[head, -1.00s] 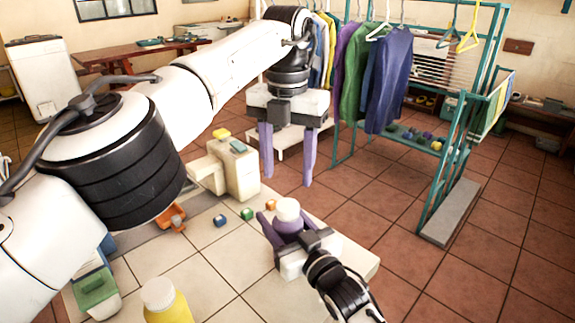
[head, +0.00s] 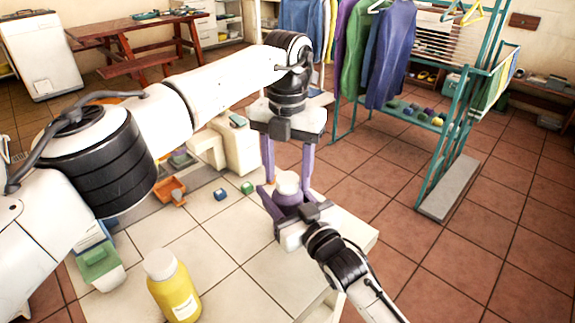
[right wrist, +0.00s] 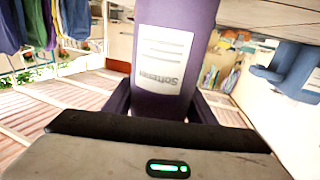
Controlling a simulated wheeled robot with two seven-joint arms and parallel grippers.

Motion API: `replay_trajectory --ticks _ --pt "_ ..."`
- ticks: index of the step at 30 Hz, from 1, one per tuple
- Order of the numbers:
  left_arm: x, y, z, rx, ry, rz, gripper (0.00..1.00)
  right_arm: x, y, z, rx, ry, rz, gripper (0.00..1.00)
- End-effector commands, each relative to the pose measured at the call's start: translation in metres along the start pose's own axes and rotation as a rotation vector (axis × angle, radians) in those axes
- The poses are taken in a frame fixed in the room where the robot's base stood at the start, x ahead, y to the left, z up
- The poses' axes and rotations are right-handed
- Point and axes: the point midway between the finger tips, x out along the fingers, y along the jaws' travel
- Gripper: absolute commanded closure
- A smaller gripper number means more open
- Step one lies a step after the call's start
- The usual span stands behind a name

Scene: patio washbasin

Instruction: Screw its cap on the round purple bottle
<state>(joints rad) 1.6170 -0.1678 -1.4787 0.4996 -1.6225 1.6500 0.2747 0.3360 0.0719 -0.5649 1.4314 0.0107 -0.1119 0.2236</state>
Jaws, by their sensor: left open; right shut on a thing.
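The round purple bottle (head: 289,197) stands upright over the near tiled counter with a white cap (head: 287,182) on its top; I cannot tell how tightly the cap sits. My right gripper (head: 285,203) is shut on the bottle from the near side. In the right wrist view the bottle (right wrist: 165,65) fills the middle, its white label upside down, between the purple fingers. My left gripper (head: 287,178) points straight down over the bottle. Its two purple fingers are open, one on each side of the cap in the head view; contact with the cap is not visible.
A yellow bottle with a white cap (head: 175,292) stands on the counter at the front left. A cream machine (head: 236,148) stands at the back of the counter.

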Motion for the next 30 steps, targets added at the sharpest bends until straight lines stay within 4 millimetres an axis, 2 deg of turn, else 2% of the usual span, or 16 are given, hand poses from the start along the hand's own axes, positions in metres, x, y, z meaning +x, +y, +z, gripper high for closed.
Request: replay_trajectory --ticks 5,12,20,21,24,30 --pt "0.0001 0.0002 0.0 0.0 0.0 0.0 0.5 -0.0002 0.0001 0.0012 -0.001 -0.002 0.0 1.0" --pt "-0.0001 0.0002 0.0 0.0 0.0 0.0 0.91 -0.0002 0.0001 0.0012 -0.001 -0.002 0.0 1.0" --pt "-0.0002 0.0001 0.0001 0.004 0.0 0.0 0.91 -0.0002 0.0001 0.0011 -0.001 -0.002 0.0 1.0" --pt "-0.0003 0.0001 0.0001 0.004 0.0 0.0 0.59 -0.0002 0.0001 0.0011 -0.001 -0.002 0.0 1.0" --pt "-0.0003 0.0001 0.0001 0.004 0.0 0.0 0.43 -0.0002 0.0001 0.0011 -0.001 -0.002 0.0 1.0" --pt "-0.0003 0.0001 0.0001 0.004 0.0 0.0 0.43 -0.0002 0.0001 0.0011 -0.001 -0.002 0.0 1.0"
